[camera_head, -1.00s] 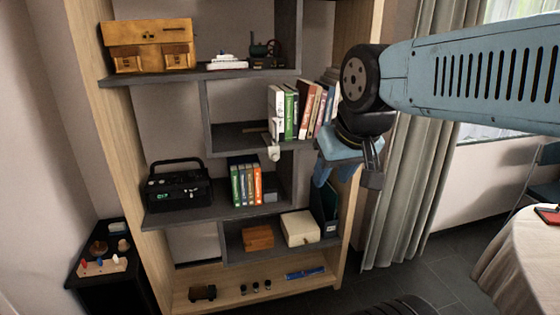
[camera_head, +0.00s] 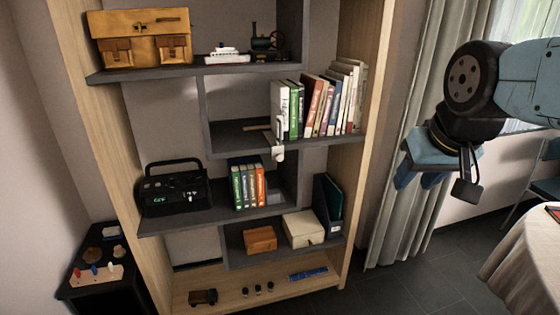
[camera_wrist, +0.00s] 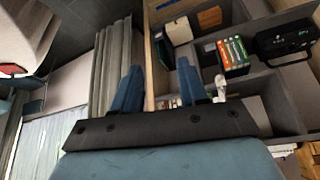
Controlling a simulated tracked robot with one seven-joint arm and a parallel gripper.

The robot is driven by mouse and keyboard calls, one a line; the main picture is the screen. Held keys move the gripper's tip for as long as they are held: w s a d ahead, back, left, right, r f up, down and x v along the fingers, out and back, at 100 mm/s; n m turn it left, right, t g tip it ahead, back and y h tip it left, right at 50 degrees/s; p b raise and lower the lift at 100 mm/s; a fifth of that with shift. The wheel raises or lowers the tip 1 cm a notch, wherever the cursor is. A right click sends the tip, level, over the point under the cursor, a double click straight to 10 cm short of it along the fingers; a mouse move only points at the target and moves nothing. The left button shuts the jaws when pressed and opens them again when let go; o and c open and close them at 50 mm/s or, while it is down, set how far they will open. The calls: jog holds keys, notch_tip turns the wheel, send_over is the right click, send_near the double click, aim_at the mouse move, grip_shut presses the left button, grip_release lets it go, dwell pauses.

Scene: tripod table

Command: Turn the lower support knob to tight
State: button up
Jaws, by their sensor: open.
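I cannot make out a lower support knob or a tripod in either view. My gripper (camera_head: 420,182) hangs at the right in the head view, in front of the grey curtain and to the right of the bookshelf. In the wrist view my gripper (camera_wrist: 159,67) shows two blue fingers spread apart with nothing between them. A small white fitting (camera_head: 278,150) hangs on the edge of the middle shelf, well left of my gripper. It also shows in the wrist view (camera_wrist: 221,88), just beyond the right finger.
The tall bookshelf (camera_head: 375,60) holds books, a black radio (camera_head: 175,190) and boxes. A black stand (camera_head: 115,285) with coloured pegs is at lower left. A round table with a pale cloth (camera_head: 525,255) is at right. Dark floor (camera_head: 420,275) between shelf and table is clear.

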aim_at(280, 159)
jog(key=shift+o, duration=1.3)
jog(key=shift+w+a, duration=0.1)
jog(key=shift+w, duration=0.3)
jog(key=w+a+f+n+t+y, duration=0.1)
jog(key=w+a+f+t, duration=0.25)
jog(key=w, duration=0.85)
jog(key=w+a+f+n+t+y, duration=0.15)
jog(key=w+a+f, duration=0.3)
jog(key=w, duration=0.65)
jog(key=w+a+f+m+t+y, duration=0.1)
jog(key=w+a+f+t, duration=0.3)
jog(key=a+f, duration=0.2)
jog(key=w+a+f+t+y, duration=0.1)
jog(key=w+a+f+t, duration=0.25)
jog(key=a+f, duration=0.3)
jog(key=shift+g+h, duration=0.25)
jog(key=x, duration=0.9)
jog(key=d+x, duration=0.1)
jog(key=x, duration=0.3)
jog(key=shift+w+a+f, duration=0.1)
jog(key=shift+w+f, duration=0.15)
jog(key=shift+w, duration=0.25)
jog(key=shift+c, duration=0.3)
